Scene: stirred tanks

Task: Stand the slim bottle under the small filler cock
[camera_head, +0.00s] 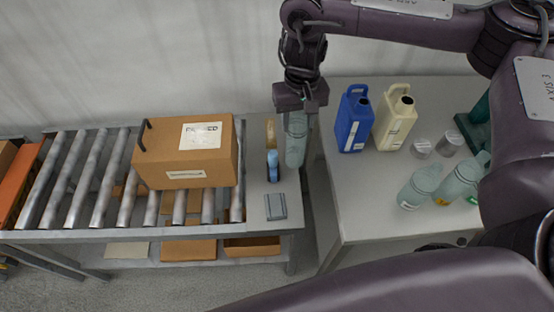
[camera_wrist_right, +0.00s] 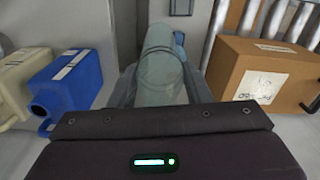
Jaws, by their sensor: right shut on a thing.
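My right gripper (camera_head: 300,108) points down and is shut on a slim, translucent pale green bottle (camera_head: 295,148). The bottle hangs roughly upright over the gap between the roller conveyor's end and the white table. In the right wrist view the bottle (camera_wrist_right: 162,68) lies between the fingers, with its far end pointing away from the wrist. I cannot make out a small filler cock in either view. My left gripper is not in view.
A carton (camera_head: 190,152) sits on the rollers (camera_head: 70,180). A blue spray bottle (camera_head: 272,165) and a grey device (camera_head: 275,206) stand on the conveyor's end plate. The table (camera_head: 360,205) holds a blue jug (camera_head: 351,125), a cream jug (camera_head: 394,125), tins and two more translucent bottles (camera_head: 418,190).

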